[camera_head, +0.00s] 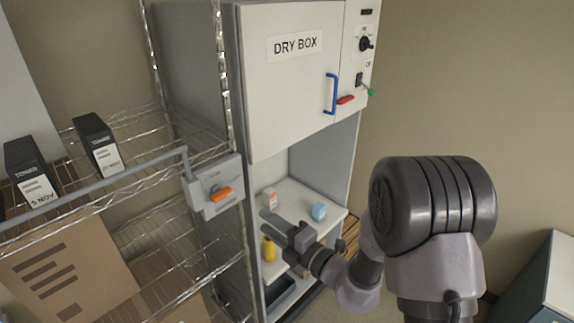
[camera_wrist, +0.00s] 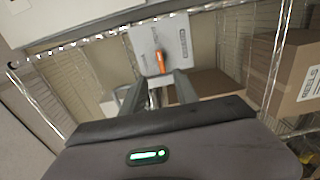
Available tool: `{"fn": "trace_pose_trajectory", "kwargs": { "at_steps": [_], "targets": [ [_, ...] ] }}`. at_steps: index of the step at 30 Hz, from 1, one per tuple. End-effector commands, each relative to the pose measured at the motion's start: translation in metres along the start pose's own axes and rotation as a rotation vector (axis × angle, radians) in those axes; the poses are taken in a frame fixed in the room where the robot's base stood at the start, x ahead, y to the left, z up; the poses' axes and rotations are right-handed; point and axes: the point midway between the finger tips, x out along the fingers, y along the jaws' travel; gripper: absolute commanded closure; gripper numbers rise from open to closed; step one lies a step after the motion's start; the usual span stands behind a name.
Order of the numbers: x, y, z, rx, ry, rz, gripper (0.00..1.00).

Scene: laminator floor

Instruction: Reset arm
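My gripper (camera_head: 284,228) is in front of the lower open bay of the dry box cabinet (camera_head: 290,80), with its fingers pointing left toward the wire rack. In the wrist view the two fingers of my gripper (camera_wrist: 158,95) stand apart, and I see nothing held between them. A grey box with an orange handle (camera_head: 221,195) is fixed at the rack's edge, left of and above my gripper. The same orange handle (camera_wrist: 160,62) shows beyond the fingertips in the wrist view, apart from them. My arm reaches in from the right.
The wire rack (camera_head: 150,165) holds dark binders or boxes (camera_head: 97,144) and a cardboard box (camera_head: 68,270). The cabinet's shelf holds a small white bottle (camera_head: 270,199) and a blue item (camera_head: 319,211). A yellow bottle (camera_head: 268,249) stands lower. The dry box door is shut.

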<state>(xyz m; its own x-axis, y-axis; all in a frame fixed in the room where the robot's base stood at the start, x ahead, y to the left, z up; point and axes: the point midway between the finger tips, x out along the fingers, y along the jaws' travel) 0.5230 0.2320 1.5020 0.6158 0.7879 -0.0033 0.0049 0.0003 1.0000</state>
Motion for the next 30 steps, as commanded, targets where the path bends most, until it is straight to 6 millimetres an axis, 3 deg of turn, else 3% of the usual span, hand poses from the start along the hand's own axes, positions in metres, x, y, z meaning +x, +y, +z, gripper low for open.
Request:
{"fn": "trace_pose_trajectory", "kwargs": {
  "at_steps": [2, 5, 9, 12, 15, 18, 20, 21, 25, 30],
  "targets": [
    [-0.002, -0.009, -0.014, -0.09, 0.061, 0.004, 0.64],
    [-0.017, -0.033, -0.061, -0.4, 0.255, 0.009, 0.64],
    [-0.075, -0.099, -0.133, -1.036, 0.594, 0.024, 0.64],
    [-0.128, -0.165, -0.16, -1.513, 0.826, 0.031, 0.64],
    [-0.184, -0.239, -0.162, -1.992, 1.073, 0.026, 0.64],
    [-0.236, -0.303, -0.143, -2.43, 1.34, -0.004, 0.64],
    [-0.262, -0.33, -0.128, -2.64, 1.504, -0.029, 0.64],
    [-0.276, -0.343, -0.118, 2.672, -1.561, 0.048, 0.64],
    [-0.306, -0.358, -0.096, 2.349, -1.481, 0.082, 0.64],
    [-0.315, -0.356, -0.089, 2.249, -1.463, 0.088, 0.64]
  ]
}}
